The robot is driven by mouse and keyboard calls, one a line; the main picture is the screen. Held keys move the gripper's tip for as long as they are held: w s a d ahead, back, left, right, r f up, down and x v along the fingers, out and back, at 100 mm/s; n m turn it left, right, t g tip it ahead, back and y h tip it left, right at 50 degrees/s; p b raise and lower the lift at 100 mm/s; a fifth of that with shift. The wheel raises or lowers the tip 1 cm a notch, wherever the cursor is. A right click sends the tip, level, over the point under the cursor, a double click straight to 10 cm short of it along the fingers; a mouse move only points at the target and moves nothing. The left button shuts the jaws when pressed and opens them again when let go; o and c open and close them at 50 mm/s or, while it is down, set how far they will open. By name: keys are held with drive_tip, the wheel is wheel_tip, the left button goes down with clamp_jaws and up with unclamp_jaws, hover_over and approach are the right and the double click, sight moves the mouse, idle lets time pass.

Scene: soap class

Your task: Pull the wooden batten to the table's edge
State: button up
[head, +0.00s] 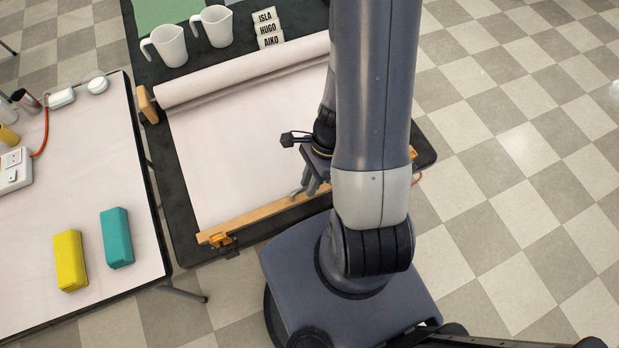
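The wooden batten (250,217) is a long, thin light-wood strip. It lies across the near end of a pale sheet (240,150) on the dark table (185,215), close to the table's near edge. An orange clamp-like piece (222,240) sits at its left end. Its right part is largely hidden behind my arm. My gripper (308,187) is over the batten's middle, beside my arm column. Its fingers point down near the strip, but I cannot tell whether they touch it or how far apart they are.
A pale roll (240,72) with a wooden end lies across the sheet's far end. Two white jugs (217,25) and name blocks (268,30) stand beyond. A second table (110,180) at left holds yellow (70,260) and teal (117,238) blocks. Checkered floor is clear at right.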

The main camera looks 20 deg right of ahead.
drive_tip(key=p+v, duration=0.1)
drive_tip(key=v, duration=0.9)
drive_tip(key=shift+d+r+p, duration=0.25)
drive_tip(key=shift+r+p, duration=0.1)
drive_tip(key=shift+p, duration=0.05)
drive_tip(key=shift+f, duration=0.1)
drive_tip(key=b+x, duration=0.2)
drive_tip(key=x, duration=0.8)
drive_tip(key=shift+a+f, duration=0.25)
drive_tip(key=shift+f, duration=0.1)
drive_tip(key=shift+w, duration=0.35)
drive_tip(key=shift+s, duration=0.1)
